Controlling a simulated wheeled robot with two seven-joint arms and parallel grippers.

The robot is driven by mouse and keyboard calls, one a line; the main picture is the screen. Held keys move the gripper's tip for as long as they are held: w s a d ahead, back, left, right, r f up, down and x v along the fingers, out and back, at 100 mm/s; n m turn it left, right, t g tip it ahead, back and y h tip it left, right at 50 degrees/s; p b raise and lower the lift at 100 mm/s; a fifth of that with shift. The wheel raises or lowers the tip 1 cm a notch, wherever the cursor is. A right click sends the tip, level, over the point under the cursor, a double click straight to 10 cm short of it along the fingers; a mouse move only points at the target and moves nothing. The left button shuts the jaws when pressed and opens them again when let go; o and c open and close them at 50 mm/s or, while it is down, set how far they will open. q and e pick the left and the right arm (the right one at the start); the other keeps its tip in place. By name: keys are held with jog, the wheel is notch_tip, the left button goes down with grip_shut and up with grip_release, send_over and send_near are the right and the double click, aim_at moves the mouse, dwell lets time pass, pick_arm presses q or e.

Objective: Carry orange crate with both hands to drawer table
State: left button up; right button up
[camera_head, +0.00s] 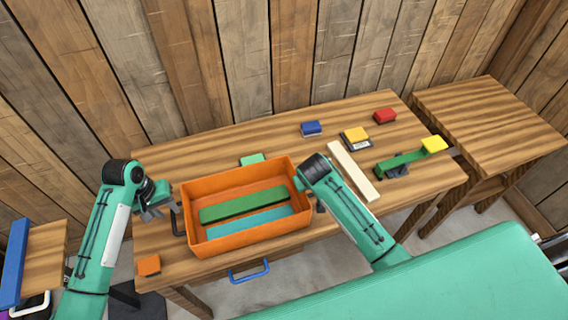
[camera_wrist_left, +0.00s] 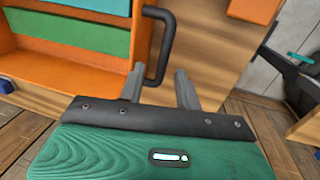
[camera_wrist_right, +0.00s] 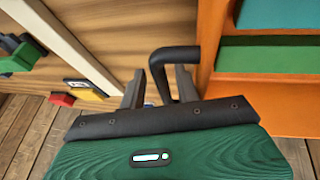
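The orange crate (camera_head: 255,243) stands upright on the wooden table (camera_head: 225,138), with a green bar (camera_head: 243,204) and a teal bar (camera_head: 250,224) inside. My left gripper (camera_head: 155,208) is at the crate's left end. In the left wrist view its fingers (camera_wrist_left: 160,88) are apart, with the black handle (camera_wrist_left: 165,45) reaching between them. My right gripper is at the right end, mostly hidden by its arm in the head view. In the right wrist view its fingers (camera_wrist_right: 160,88) are apart on either side of the other black handle (camera_wrist_right: 175,55). Contact with either handle is unclear.
A blue handle (camera_head: 250,271) is on the table's front. A cream strip (camera_head: 353,171), green bar (camera_head: 402,159) and several small blocks lie right of the crate; an orange block (camera_head: 149,265) lies front left. A smaller table (camera_head: 490,120) stands right, with its top clear.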

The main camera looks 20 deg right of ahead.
jog(key=shift+a+r, duration=0.1)
jog(key=shift+r, duration=0.1)
pick_arm(q)
jog(key=shift+a+r, duration=0.15)
jog(key=shift+r, duration=0.5)
jog(key=shift+a+r, duration=0.15)
jog(key=shift+r, duration=0.45)
pick_arm(e)
jog(key=v, duration=1.1)
jog(key=shift+s+r, duration=0.15)
jog(key=shift+r, duration=0.15)
